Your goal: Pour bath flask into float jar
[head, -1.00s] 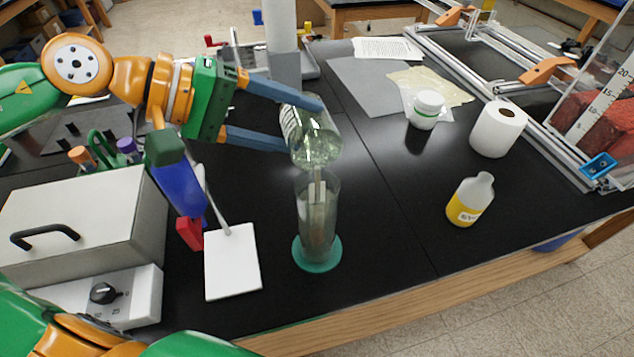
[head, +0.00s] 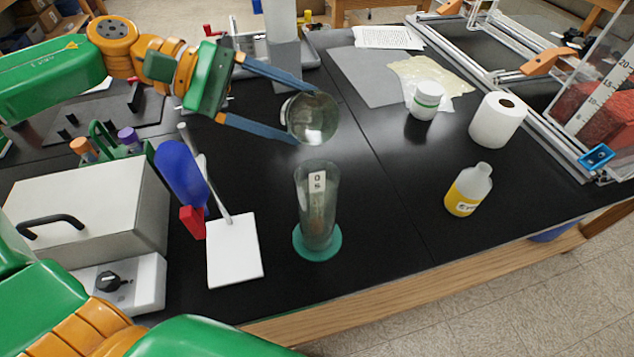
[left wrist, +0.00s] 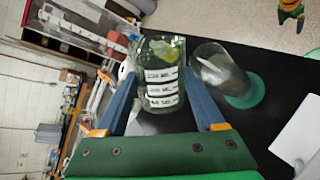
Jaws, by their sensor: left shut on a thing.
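The bath flask (head: 312,118) is a clear glass vessel held between the two blue fingers of my left gripper (head: 303,115). It is tilted, with one round end facing the head camera, above and behind the float jar's rim and apart from it. In the left wrist view the flask (left wrist: 161,78) shows white label bands between the fingers. The float jar (head: 317,205) is a tall clear cylinder upright on a round green base, with a small pale marked tag inside or on it. Its liquid level cannot be told. My right gripper is not in view.
A white pad (head: 233,252) and a blue item with a red end (head: 181,178) are left of the jar, near a grey box (head: 90,215). Black table between is clear.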

